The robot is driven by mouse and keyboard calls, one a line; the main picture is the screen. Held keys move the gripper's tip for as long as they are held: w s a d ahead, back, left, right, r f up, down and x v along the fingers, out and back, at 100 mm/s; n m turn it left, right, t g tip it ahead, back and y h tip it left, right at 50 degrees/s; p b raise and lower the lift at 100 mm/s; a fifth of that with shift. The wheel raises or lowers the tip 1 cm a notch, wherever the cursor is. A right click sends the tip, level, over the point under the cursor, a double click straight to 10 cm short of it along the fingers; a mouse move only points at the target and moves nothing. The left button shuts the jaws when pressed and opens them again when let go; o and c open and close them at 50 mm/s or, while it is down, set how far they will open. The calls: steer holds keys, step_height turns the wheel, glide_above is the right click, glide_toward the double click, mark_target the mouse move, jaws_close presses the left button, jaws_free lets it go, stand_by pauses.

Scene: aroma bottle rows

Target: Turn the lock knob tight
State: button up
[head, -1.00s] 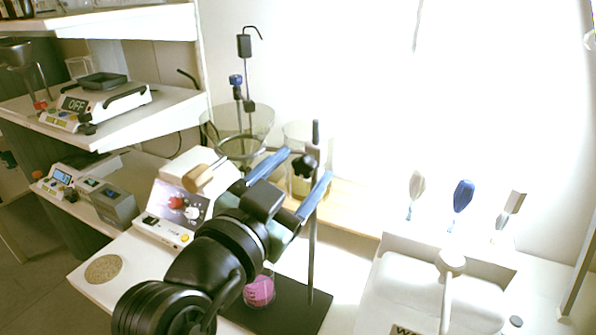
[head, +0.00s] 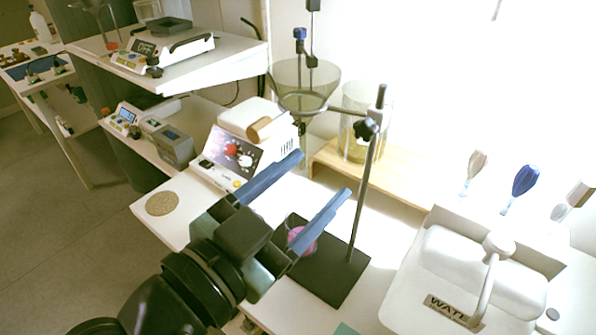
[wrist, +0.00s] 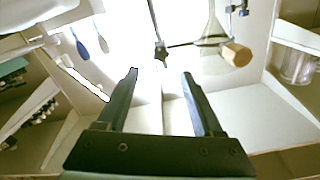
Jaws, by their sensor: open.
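The lock knob (head: 365,128) is a small black star-shaped knob on the clamp of the upright metal stand rod (head: 370,170). In the wrist view the knob (wrist: 161,54) shows just beyond the fingertips, roughly centred between them. My gripper (head: 323,174) has two long blue-grey fingers spread apart with nothing between them. In the head view it is below and left of the knob, apart from it. The open fingers also show in the wrist view (wrist: 160,73). The stand has a flat black base (head: 335,278).
A pink-filled vessel (head: 301,240) sits by the base behind my gripper. A white device with a red knob (head: 232,150) stands left. A glass funnel (head: 305,90) and glass jar (head: 352,145) are behind. A white water unit (head: 470,275) stands right.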

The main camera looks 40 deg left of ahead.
steer(key=shift+s+r+p, duration=0.1)
steer(key=shift+s+p, duration=0.65)
steer(key=shift+p, duration=0.4)
